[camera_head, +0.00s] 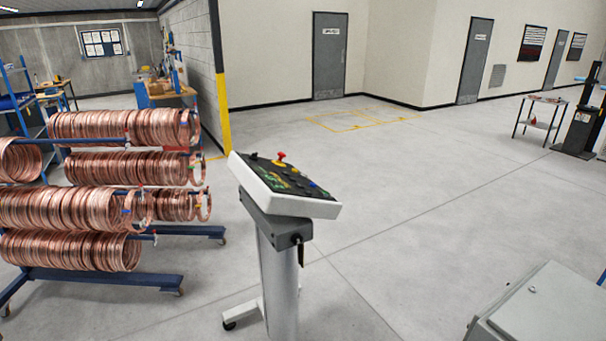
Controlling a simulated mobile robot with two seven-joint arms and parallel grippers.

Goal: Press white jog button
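A control console (285,188) with a tilted black panel stands on a grey pedestal (279,275) near the middle of the head view. A red mushroom button (281,156) on a yellow base rises from the panel's far edge. Several small dark, green and blue controls cover the rest of the panel. They are too small to tell which one is the white jog button. Neither of my grippers shows in the head view.
A blue rack (110,279) loaded with copper tube coils (70,207) stands left of the console. A grey cabinet (540,305) is at the lower right. A small table (540,112) stands at the far right. The floor right of and behind the console is clear.

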